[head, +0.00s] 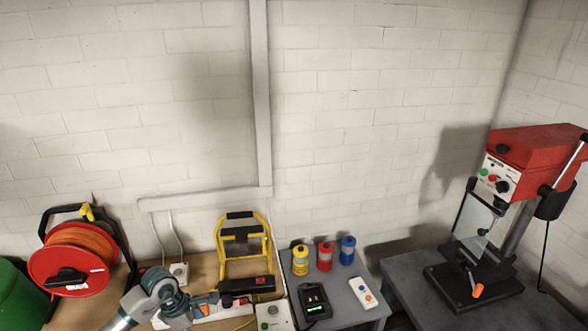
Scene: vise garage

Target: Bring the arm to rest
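A grey and teal rounded piece (165,295) rises from the bottom edge at the lower left, in front of the bench. A thick grey tube leads into it from below.
A red cable reel (70,268) and a yellow-framed stand (243,243) are at the left. A grey table (350,310) holds yellow, red and blue spools (325,256), a black charger (314,301) and a white remote (363,293). A red drill press (520,160) stands right.

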